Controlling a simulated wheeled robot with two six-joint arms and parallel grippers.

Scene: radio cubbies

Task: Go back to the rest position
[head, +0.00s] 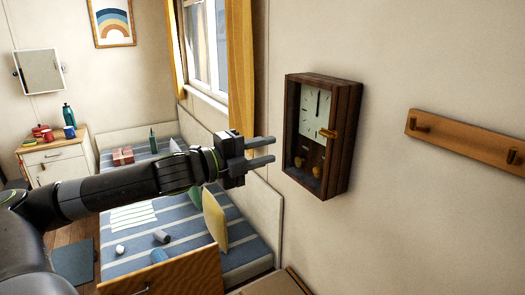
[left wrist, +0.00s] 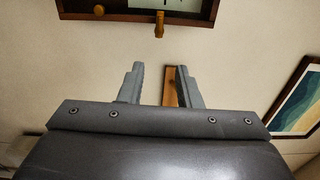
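My left gripper (head: 272,151) reaches in from the left in the head view, at the height of the wall clock's lower half. Its two fingers are apart with nothing between them. In the left wrist view the left gripper (left wrist: 157,85) also shows open and empty. A dark wooden wall clock (head: 345,145) with a pale dial and a small brass-coloured handle (head: 329,133) hangs to the right of the fingertips. The clock's lower edge (left wrist: 135,15) and the handle (left wrist: 159,24) show at the top of the left wrist view, apart from the fingers. My right gripper is not in view.
A wooden peg rail (head: 465,138) is on the wall at right. A bed (head: 190,255) with striped cover, a cushion (head: 215,222) and small objects lies below my left arm. A white cabinet (head: 55,162) stands far left. A framed picture (left wrist: 298,100) shows in the wrist view.

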